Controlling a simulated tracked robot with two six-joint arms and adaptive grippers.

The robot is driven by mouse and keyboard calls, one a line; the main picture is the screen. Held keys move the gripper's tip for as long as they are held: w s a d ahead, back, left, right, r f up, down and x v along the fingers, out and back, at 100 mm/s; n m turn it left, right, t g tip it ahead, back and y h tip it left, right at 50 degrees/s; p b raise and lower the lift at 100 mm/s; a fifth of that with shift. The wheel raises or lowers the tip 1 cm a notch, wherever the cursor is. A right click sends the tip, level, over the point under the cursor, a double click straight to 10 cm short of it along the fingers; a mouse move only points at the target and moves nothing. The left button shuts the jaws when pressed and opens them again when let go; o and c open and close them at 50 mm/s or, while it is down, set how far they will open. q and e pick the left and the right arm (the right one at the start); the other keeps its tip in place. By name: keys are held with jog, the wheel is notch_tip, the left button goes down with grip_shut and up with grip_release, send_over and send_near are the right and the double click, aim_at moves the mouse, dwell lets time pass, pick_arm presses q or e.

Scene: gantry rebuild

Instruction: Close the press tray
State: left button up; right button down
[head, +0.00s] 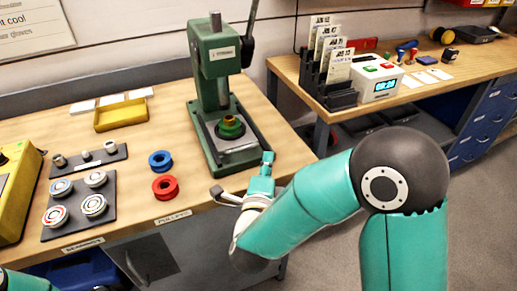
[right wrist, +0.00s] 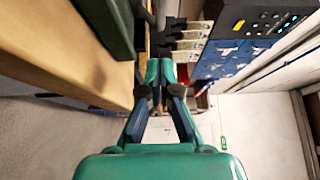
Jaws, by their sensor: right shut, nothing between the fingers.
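The green press (head: 214,58) stands on the wooden bench at the left centre of the head view. Its grey tray (head: 242,148) shows at the front of the base, below a green and brass round part (head: 230,124). My right gripper (head: 267,158) is shut and empty, at the front right corner of the press base. I cannot tell whether it touches the tray or the base. In the right wrist view the shut fingertips (right wrist: 160,68) show beside a dark green part of the press (right wrist: 108,22). My left gripper is out of view.
A red ring (head: 165,187) and a blue ring (head: 160,161) lie left of the press. A black pad (head: 77,228) holds several round parts. A yellow tray (head: 121,114) is behind them. A second bench with a card rack (head: 328,95) stands right, across a gap.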

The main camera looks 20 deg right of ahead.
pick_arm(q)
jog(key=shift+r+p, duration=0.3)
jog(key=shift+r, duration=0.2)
pick_arm(e)
jog(key=shift+w+a, duration=0.25)
jog(key=shift+w, duration=0.45)
jog(key=shift+w+a, duration=0.25)
jog(key=shift+w, duration=0.45)
